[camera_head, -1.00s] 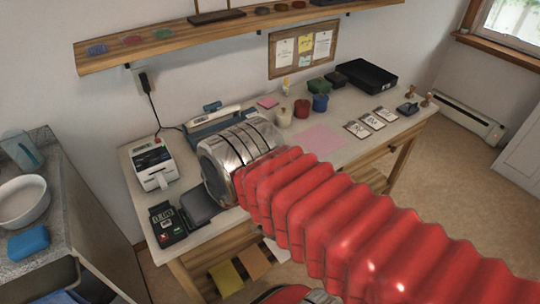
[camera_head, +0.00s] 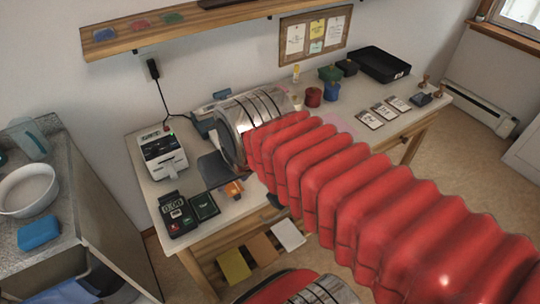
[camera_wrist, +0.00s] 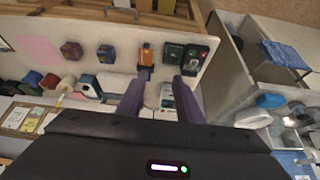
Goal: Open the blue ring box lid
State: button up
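A small blue box (camera_wrist: 106,54), which looks like the ring box, stands on the desk in the wrist view, left of my gripper. Its lid looks shut, though it is small there. A similar dark red box (camera_wrist: 72,50) stands to its left. In the head view my red arm hides both. My gripper (camera_wrist: 160,74) is open and empty above the desk, its two dark fingers spread. Beyond the fingertips are an orange item (camera_wrist: 146,55) and a dark green box (camera_wrist: 173,52); the green box also shows in the head view (camera_head: 203,206).
A card terminal (camera_head: 177,214) and a white label printer (camera_head: 163,154) stand at the desk's left end. A wall shelf (camera_head: 200,29) hangs above.

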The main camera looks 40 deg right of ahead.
jog(key=w+d+f+m+g+h, duration=0.1)
jog(key=w+d+f+m, duration=0.3)
jog(key=w+d, duration=0.2)
jog(key=w+d+f+m+g+h, duration=0.1)
jog(key=w+d+f+m+h, duration=0.1)
jog(key=w+d, duration=0.4)
jog(key=d+f+m, duration=0.1)
jog(key=d+m, duration=0.1)
jog(key=d, duration=0.3)
jog(key=shift+d+f, duration=0.3)
jog(key=shift+f, duration=0.1)
jog(key=shift+w, duration=0.1)
jog(key=shift+x, duration=6.9)
jog(key=shift+a+f, duration=0.1)
jog(key=shift+a, duration=0.05)
jog(key=shift+c, duration=0.5)
grip_shut()
jog(key=shift+a, duration=0.2)
jog(key=shift+d, duration=0.2)
